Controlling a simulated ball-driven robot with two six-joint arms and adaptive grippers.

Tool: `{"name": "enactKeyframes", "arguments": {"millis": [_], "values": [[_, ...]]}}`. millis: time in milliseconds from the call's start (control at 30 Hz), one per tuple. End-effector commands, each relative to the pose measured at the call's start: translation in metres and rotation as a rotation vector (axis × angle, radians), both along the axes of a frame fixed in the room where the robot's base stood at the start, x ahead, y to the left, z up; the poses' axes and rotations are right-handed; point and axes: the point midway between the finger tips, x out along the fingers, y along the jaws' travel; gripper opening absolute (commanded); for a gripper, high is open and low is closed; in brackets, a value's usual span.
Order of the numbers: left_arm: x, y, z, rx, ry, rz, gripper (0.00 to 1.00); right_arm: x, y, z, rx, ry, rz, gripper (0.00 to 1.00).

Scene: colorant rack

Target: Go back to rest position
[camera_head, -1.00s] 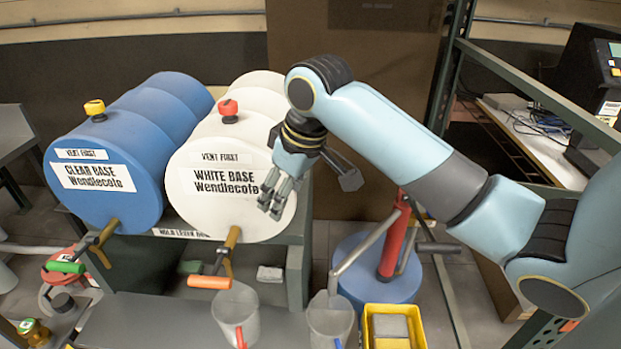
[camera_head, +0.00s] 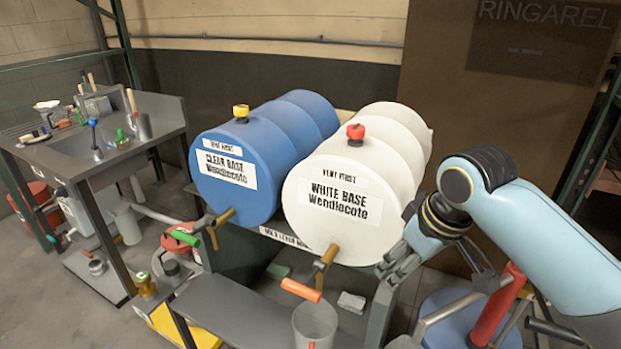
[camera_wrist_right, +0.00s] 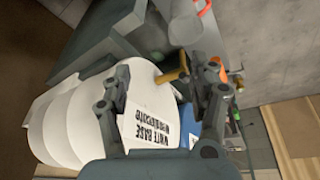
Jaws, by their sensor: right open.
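My right gripper (camera_head: 388,268) is in front of the lower right edge of the white barrel (camera_head: 385,135), labelled WHITE BASE. Its fingers are spread and nothing shows between them. In the right wrist view the gripper (camera_wrist_right: 168,78) has its fingers apart, with the white barrel (camera_wrist_right: 75,125) behind them. I cannot tell whether the gripper touches the barrel. The right arm comes in from the lower right and is bent. My left gripper is not in view.
A blue barrel (camera_head: 240,140) lies left of the white one on a rack. An orange-handled tap (camera_head: 301,290) hangs above a grey pitcher (camera_head: 315,323). A red pump (camera_head: 495,305) stands near my right arm.

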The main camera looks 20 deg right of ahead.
Motion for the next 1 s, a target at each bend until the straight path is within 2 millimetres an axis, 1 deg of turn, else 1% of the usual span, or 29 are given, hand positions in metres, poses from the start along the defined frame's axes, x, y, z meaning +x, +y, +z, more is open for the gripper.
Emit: {"name": "enactKeyframes", "arguments": {"millis": [100,167,267,333,400,500,700,767,800,900,967,1000], "values": [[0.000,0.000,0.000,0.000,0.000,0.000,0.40,-0.002,0.001,0.000,0.000,0.001,0.000,0.61],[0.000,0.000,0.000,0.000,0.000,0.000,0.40,-0.011,0.004,-0.002,-0.001,0.003,0.000,0.61],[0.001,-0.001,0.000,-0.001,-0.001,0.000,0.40,-0.036,0.013,-0.003,-0.009,0.004,-0.006,0.61],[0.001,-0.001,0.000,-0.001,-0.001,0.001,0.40,-0.058,0.020,-0.001,-0.016,0.004,-0.015,0.61],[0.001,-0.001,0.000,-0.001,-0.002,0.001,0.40,-0.080,0.025,0.002,-0.024,0.003,-0.025,0.61],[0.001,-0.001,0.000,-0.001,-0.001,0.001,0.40,-0.107,0.031,0.009,-0.033,0.001,-0.045,0.61],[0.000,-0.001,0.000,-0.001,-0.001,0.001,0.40,-0.155,0.036,0.027,-0.052,-0.004,-0.089,0.61],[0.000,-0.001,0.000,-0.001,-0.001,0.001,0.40,-0.167,0.037,0.034,-0.058,-0.005,-0.103,0.61],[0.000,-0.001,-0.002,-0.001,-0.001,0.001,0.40,-0.172,0.036,0.033,-0.062,-0.004,-0.112,0.61],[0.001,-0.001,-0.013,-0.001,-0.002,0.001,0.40,-0.163,0.034,-0.004,-0.062,0.005,-0.112,0.61],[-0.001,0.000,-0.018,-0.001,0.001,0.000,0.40,-0.160,0.032,-0.023,-0.063,0.011,-0.113,0.61],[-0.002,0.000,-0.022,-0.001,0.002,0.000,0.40,-0.158,0.032,-0.035,-0.063,0.015,-0.114,0.61]]}}
